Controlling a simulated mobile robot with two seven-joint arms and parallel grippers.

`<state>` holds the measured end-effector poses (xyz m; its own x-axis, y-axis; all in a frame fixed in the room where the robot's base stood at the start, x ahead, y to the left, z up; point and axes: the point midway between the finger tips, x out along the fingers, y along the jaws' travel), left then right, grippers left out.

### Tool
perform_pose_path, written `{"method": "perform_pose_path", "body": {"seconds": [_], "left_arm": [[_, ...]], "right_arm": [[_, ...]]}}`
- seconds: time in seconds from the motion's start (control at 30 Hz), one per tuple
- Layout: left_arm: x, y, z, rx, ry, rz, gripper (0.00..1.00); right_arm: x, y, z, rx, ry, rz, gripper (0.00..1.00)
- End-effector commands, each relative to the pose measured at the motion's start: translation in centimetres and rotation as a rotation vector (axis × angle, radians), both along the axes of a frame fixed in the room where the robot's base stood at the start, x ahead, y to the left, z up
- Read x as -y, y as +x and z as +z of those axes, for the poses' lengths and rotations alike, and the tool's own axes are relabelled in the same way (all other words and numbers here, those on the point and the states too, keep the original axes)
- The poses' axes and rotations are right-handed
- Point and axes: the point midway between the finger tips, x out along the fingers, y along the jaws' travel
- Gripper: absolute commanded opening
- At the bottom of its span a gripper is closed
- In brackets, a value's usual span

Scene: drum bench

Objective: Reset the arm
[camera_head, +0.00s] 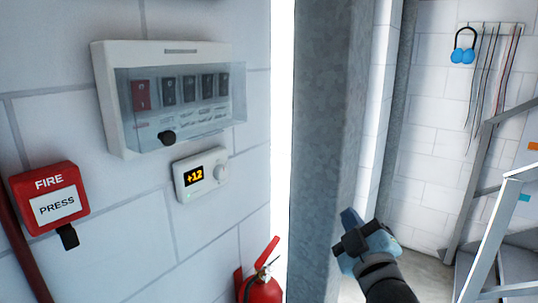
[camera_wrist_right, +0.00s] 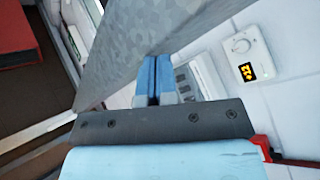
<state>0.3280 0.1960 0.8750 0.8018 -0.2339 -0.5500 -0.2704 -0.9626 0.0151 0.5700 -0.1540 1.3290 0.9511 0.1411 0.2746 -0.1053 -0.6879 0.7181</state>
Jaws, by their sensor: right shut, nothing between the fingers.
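My right gripper (camera_head: 350,222) is in the lower middle of the head view, in front of the grey metal post (camera_head: 325,120). Its arm comes in from the bottom. In the right wrist view its blue fingers (camera_wrist_right: 153,78) are together with nothing between them. The post's speckled grey face (camera_wrist_right: 150,30) fills the space beyond the fingertips; I cannot tell whether they touch it. My left gripper is in neither view.
On the left wall are a breaker box (camera_head: 170,98) with a clear cover, a thermostat (camera_head: 201,174) reading +12, and a red fire call box (camera_head: 50,198). A fire extinguisher (camera_head: 262,285) stands below.

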Motion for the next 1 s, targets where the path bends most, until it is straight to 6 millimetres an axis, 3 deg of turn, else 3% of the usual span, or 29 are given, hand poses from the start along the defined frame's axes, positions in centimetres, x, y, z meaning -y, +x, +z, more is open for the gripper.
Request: {"method": "perform_pose_path", "body": {"seconds": [0.03, 0.2, 0.3, 0.4, 0.6, 1.0], "left_arm": [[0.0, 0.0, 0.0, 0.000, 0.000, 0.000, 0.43], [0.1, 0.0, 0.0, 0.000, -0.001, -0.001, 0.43], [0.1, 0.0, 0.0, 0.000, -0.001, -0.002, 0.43], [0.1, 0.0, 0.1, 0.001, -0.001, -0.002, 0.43], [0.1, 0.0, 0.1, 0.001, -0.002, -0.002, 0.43], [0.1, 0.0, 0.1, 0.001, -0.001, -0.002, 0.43]], "right_arm": [[1.4, -0.9, -3.6, -0.128, 0.060, -0.026, 0.00], [5.4, -6.0, -14.9, -0.555, 0.248, -0.130, 0.00], [7.2, -10.4, -20.4, -0.789, 0.340, -0.196, 0.00], [8.3, -14.4, -24.1, -0.967, 0.405, -0.249, 0.00], [9.6, -20.8, -28.3, -1.211, 0.478, -0.331, 0.00], [10.9, -30.6, -32.2, -1.543, 0.562, -0.449, 0.00]]}}
